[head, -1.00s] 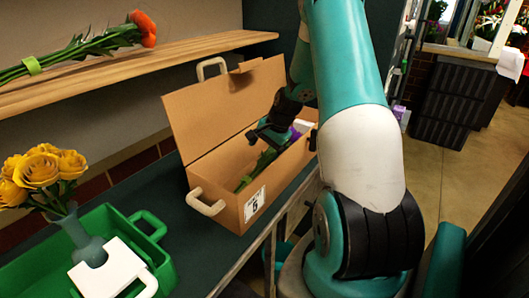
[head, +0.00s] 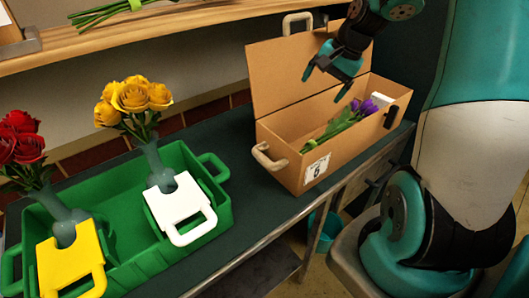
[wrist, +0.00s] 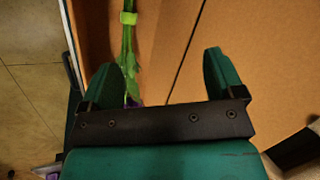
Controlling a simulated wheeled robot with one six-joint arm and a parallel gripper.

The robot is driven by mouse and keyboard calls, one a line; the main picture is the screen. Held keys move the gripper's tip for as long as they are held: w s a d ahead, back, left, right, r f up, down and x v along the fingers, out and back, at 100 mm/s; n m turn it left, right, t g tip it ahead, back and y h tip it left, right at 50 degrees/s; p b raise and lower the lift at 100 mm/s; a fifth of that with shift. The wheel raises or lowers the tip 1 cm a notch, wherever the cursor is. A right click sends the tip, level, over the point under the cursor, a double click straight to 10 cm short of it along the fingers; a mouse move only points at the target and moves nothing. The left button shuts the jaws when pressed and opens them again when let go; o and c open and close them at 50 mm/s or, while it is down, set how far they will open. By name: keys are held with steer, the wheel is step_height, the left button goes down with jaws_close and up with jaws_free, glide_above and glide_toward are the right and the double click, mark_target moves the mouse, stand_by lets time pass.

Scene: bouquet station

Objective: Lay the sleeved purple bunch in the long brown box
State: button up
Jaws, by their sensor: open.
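The purple bunch (head: 345,122) lies inside the long brown box (head: 318,160), its purple heads toward the right end and its green stems toward the numbered end. A light green band wraps the stems. In the wrist view the stems (wrist: 126,45) and band lie along the box floor, and the heads are mostly hidden behind my gripper. My gripper (head: 326,82) is open and empty, above the box and apart from the bunch. It also shows in the wrist view (wrist: 160,65) with its fingers spread. The box lid stands open at the back.
A green tray (head: 120,200) to the left holds vases of yellow roses (head: 136,97) and red roses (head: 20,140). A wooden shelf (head: 190,38) runs above, with banded green stems on it. A small white item (head: 381,99) sits at the box's right end.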

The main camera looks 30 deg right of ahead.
steer(key=s+a+r+n+g, duration=0.15)
steer(key=a+n, duration=0.25)
steer(key=a, duration=0.4)
steer(key=s+a+r+n+y, duration=0.1)
steer(key=s+a+r+n, duration=0.15)
steer(key=a, duration=0.55)
steer(key=s+a+r+n+g, duration=0.1)
steer(key=s+a+n, duration=0.2)
steer(key=a+n, duration=0.3)
steer(key=s+a+n+g, duration=0.1)
steer(key=s+a+n, duration=0.6)
steer(key=s+a, duration=0.3)
steer(key=shift+s+r+y, duration=0.15)
steer(key=shift+s+y, duration=0.25)
steer(key=shift+s, duration=0.6)
